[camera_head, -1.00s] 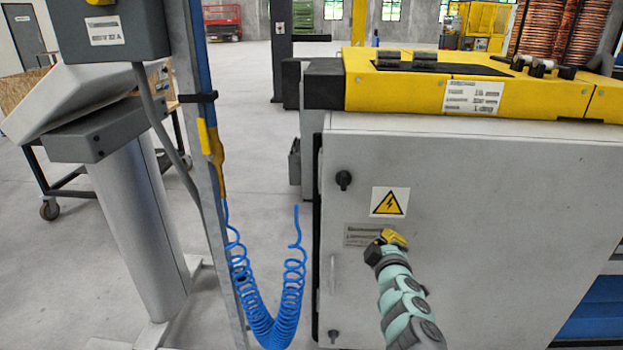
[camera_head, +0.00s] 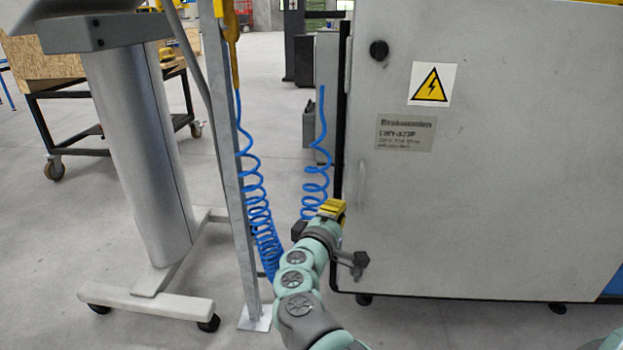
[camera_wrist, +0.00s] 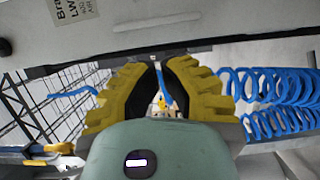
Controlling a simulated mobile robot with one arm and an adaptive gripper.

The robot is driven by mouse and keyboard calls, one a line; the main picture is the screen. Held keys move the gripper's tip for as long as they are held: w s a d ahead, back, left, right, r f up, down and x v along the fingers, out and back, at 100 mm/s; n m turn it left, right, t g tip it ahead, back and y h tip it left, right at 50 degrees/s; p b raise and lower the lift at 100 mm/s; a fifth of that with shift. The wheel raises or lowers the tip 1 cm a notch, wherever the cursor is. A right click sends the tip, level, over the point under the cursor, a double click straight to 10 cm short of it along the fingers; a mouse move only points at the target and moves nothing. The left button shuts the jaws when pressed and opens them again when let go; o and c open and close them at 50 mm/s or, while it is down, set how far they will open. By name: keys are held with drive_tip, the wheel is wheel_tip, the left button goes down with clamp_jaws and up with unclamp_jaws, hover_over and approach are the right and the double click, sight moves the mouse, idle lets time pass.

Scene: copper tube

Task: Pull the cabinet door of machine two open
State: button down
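The cabinet door (camera_head: 480,170) is a light grey panel with a yellow warning sign and a label plate. A slim upright handle (camera_head: 361,185) is near its left edge. A pale bar, probably this handle, crosses the top of the wrist view (camera_wrist: 157,20). My gripper (camera_head: 334,209) has yellow fingers and is just left of and below the handle, apart from it in the picture. In the wrist view my gripper (camera_wrist: 157,64) shows a narrow gap between its fingers, with nothing held. The door looks shut.
Dark knobs are on the door at top left (camera_head: 378,50) and bottom left (camera_head: 361,260). A blue coiled hose (camera_head: 262,225) hangs from a grey post (camera_head: 232,170) close to my arm. A grey pedestal (camera_head: 135,150) stands farther left. Floor shows between post and cabinet.

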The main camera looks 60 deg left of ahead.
sight(355, 183)
drive_tip(key=b+x, duration=0.3)
drive_tip(key=x, duration=0.7)
drive_tip(key=shift+w+r, duration=0.1)
drive_tip(key=shift+r, duration=0.05)
drive_tip(key=shift+d, duration=0.1)
